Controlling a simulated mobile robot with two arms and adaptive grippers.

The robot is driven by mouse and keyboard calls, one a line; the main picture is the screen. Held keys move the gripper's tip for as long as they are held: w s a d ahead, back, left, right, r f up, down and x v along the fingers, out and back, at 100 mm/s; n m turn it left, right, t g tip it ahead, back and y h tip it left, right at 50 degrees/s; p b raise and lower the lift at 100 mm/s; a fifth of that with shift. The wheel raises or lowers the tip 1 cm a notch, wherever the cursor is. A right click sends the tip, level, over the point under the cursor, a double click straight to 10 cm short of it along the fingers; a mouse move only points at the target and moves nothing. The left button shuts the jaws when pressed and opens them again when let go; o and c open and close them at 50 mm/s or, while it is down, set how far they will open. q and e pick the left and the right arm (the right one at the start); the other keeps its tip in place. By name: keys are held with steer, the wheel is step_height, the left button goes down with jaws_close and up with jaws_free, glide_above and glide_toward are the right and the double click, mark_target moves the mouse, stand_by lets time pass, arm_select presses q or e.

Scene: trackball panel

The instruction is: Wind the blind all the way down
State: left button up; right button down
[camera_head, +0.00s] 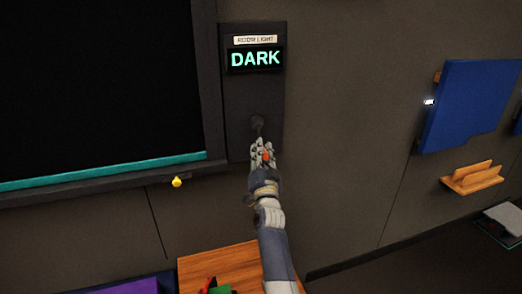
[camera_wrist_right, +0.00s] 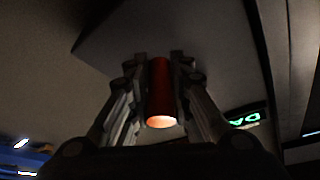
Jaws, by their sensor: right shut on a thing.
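The dark blind (camera_head: 100,85) fills the visible part of the window frame at the left of the head view. Its teal bottom bar (camera_head: 105,170) lies close along the lower edge of the frame. A narrow dark panel (camera_head: 238,100) beside it has a "ROOM LIGHT" display (camera_head: 256,59) reading "DARK". My right gripper (camera_head: 263,153) is at the lower part of this panel, shut on a red-orange crank knob (camera_wrist_right: 160,90). The knob sits between both fingers in the right wrist view. The gripper hides most of the crank. My left gripper is not in view.
A small yellow knob (camera_head: 176,182) hangs below the window frame. A wooden surface (camera_head: 215,262) with red and green items is below. A blue board (camera_head: 465,105) and a wooden holder (camera_head: 472,178) are on the right wall. The wall between is clear.

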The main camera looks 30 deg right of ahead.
mark_target(261, 120)
steer(key=shift+r, duration=0.25)
steer(key=c, duration=1.6)
jaws_free()
steer(key=shift+o, duration=0.8)
steer(key=shift+f, duration=0.2)
steer(key=shift+r, duration=0.15)
step_height(261, 120, up, 10)
steer(key=shift+w+r, duration=0.1)
steer(key=shift+r, duration=0.05)
steer(key=shift+a+r, duration=0.15)
steer(key=shift+a, duration=0.15)
steer(key=shift+d+f, duration=0.4)
steer(key=shift+f, duration=0.05)
steer(key=shift+a, duration=0.1)
